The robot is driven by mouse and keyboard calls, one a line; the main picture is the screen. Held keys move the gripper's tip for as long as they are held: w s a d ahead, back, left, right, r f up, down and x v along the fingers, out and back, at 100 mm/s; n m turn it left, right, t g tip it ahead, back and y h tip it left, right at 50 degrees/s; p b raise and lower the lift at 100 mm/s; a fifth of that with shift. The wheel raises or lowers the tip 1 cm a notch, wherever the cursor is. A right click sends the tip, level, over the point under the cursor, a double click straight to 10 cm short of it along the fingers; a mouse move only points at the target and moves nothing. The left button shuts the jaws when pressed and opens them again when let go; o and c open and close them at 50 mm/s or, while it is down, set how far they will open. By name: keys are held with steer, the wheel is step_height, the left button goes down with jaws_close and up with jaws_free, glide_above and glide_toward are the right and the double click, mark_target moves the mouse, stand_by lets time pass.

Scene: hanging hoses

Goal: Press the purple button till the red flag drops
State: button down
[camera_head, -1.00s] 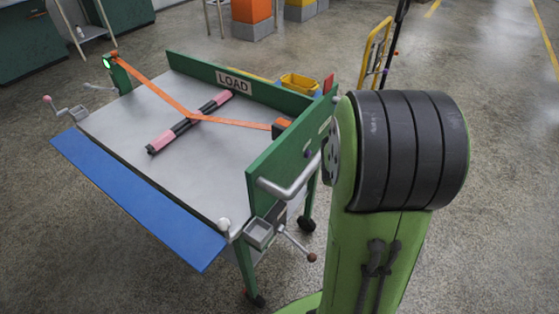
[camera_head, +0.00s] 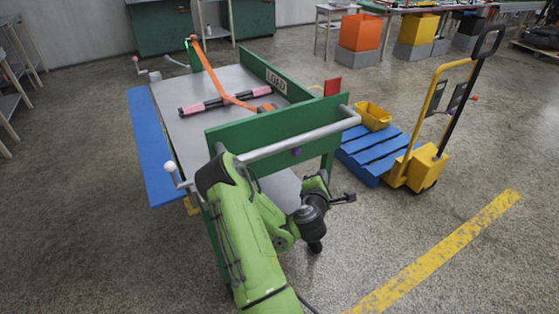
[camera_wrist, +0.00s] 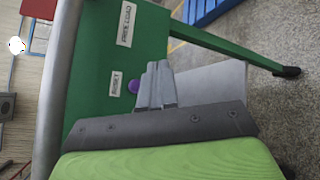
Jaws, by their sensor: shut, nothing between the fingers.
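The purple button (camera_head: 297,152) sits on the green end panel (camera_head: 240,132) of the cart, below the grey push handle. In the wrist view the purple button (camera_wrist: 133,87) shows just left of my gripper's fingers (camera_wrist: 158,68), partly hidden by them. I cannot tell whether they touch it. My gripper (camera_head: 350,197) is shut and empty, low beside the panel in the head view.
The grey handle (camera_head: 300,138) runs along the panel's top, close to my arm. An orange strap (camera_head: 238,101) crosses a pink-and-black bar (camera_head: 198,107) on the cart. A blue pallet (camera_head: 372,152) and yellow pallet truck (camera_head: 425,165) stand right. Floor at the lower right is clear.

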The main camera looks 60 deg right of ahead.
mark_target(297, 152)
steer(key=shift+w+a+f, duration=0.1)
steer(key=shift+w+f, duration=0.1)
steer(key=shift+w, duration=0.05)
steer(key=shift+r, duration=0.1)
steer(key=w+d+p, duration=0.4)
steer(key=w+p, duration=0.3)
steer(key=p, duration=0.8)
steer(key=shift+w, duration=0.4)
steer(key=shift+w, duration=0.1)
stand_by(1.2)
steer(key=shift+w+d, duration=0.15)
steer(key=shift+w, duration=0.1)
steer(key=shift+w+d, duration=0.25)
steer(key=shift+w, duration=0.2)
stand_by(1.5)
